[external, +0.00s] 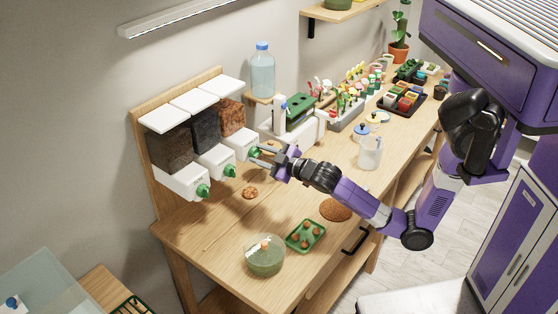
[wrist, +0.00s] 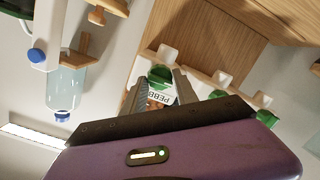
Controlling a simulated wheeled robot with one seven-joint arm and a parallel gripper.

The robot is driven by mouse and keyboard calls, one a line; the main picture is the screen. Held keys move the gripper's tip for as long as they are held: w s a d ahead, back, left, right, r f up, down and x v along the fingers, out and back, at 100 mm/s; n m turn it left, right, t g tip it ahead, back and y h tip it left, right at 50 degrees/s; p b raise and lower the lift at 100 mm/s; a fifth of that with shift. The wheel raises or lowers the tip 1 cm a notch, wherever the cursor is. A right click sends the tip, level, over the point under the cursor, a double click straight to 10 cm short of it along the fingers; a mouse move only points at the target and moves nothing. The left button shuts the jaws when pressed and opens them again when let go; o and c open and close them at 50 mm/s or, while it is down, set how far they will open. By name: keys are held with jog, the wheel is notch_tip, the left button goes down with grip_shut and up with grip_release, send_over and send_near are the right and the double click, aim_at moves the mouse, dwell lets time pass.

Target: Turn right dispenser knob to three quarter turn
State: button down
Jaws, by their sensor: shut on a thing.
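Three dispensers with white lids and spouts hang in a row on a wooden back panel. The right dispenser (external: 231,118) holds reddish-brown pebbles. Its green knob (external: 254,153) is at the front, where my gripper (external: 261,157) reaches it from the right. In the wrist view, which is upside down, the green knob (wrist: 160,74) sits between the two fingers of my gripper (wrist: 162,80), which are closed on it. A label reading "PEBB" shows beside it, partly covered. The knob's exact turn angle cannot be told.
The middle knob (external: 230,171) and left knob (external: 203,190) are close by on the left. A pebble pile (external: 250,193) lies on the bench below. A glass bowl (external: 265,260) and green tray (external: 293,241) stand in front. A water bottle (external: 262,72) stands behind on a small shelf.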

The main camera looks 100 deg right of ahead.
jog(key=shift+m, duration=0.3)
jog(key=c, duration=1)
grip_release()
jog(key=shift+o, duration=0.2)
jog(key=f+b+v, duration=0.1)
jog(key=v, duration=0.6)
jog(key=shift+s+a+r, duration=0.25)
jog(key=shift+s+r, duration=0.1)
jog(key=shift+r, duration=0.2)
